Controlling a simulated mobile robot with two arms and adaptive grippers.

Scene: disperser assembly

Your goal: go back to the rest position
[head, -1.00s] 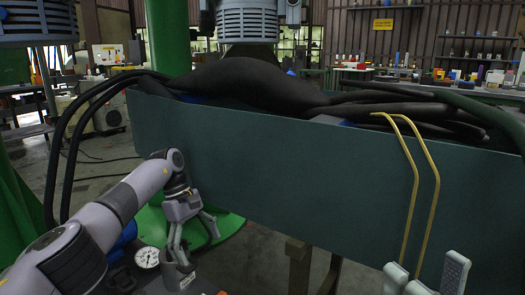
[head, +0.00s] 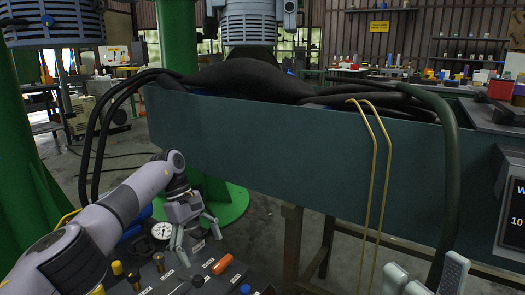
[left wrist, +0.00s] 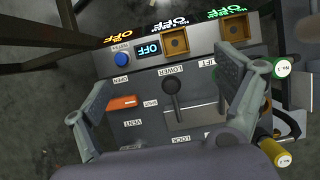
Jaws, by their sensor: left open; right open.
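My left gripper (head: 195,240) reaches in from the left in the head view. It is open and empty above a dark control panel (head: 172,284). In the left wrist view its two fingers (left wrist: 152,92) are spread wide, with the panel (left wrist: 145,138) behind them. Neither finger visibly holds anything. My right gripper (head: 425,273) shows only as two pale grey fingers at the lower right of the head view. They are apart with nothing between them. The rest of that arm is out of view.
The panel bears an orange handle (head: 222,264), a blue button (left wrist: 123,60) and a black lever (left wrist: 172,88). A green-grey beam (head: 270,140) carrying black hoses (head: 250,78) spans the view ahead. A pressure gauge (head: 162,231) sits beside my left gripper. A screen (head: 512,215) stands at far right.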

